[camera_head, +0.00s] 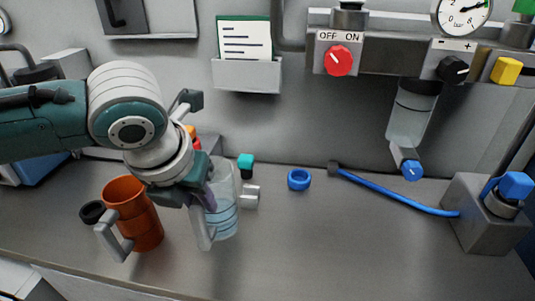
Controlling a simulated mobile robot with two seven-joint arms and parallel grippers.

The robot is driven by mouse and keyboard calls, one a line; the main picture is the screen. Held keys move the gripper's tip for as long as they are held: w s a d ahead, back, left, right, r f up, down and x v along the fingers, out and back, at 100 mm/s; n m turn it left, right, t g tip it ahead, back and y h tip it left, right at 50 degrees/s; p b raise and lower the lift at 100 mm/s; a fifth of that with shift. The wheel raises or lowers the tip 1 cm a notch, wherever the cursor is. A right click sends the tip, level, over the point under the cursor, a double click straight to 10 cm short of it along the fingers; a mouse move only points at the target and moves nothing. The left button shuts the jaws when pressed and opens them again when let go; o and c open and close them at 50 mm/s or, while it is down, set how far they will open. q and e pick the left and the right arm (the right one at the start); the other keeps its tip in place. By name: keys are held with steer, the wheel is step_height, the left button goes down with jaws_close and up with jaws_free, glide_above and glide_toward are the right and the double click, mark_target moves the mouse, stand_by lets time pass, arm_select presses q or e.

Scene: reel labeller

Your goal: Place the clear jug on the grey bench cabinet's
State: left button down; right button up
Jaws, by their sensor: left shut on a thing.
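The clear jug (224,217) stands upright at the left of centre, over the grey bench top (330,250). It is see-through with a bluish tint and bands low on its side. A pale grey handle (251,196) sticks out on its right. My left gripper (208,212) comes down from the upper left and is shut on the jug, hiding part of its left side and rim. I cannot tell whether the jug's base touches the bench. My right gripper is not in view.
An orange jug (140,222) stands close on the left, with a black ring (92,212) beside it. A blue ring (299,180) and a teal-capped item (246,164) lie behind. A blue hose (390,192) runs to a grey block (478,220). The front centre is clear.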

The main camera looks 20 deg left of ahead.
arm_select(q)
steer(key=shift+f, duration=1.75)
steer(key=shift+f+b, duration=0.15)
steer(key=shift+b, duration=0.2)
steer(key=c, duration=0.7)
jaws_free()
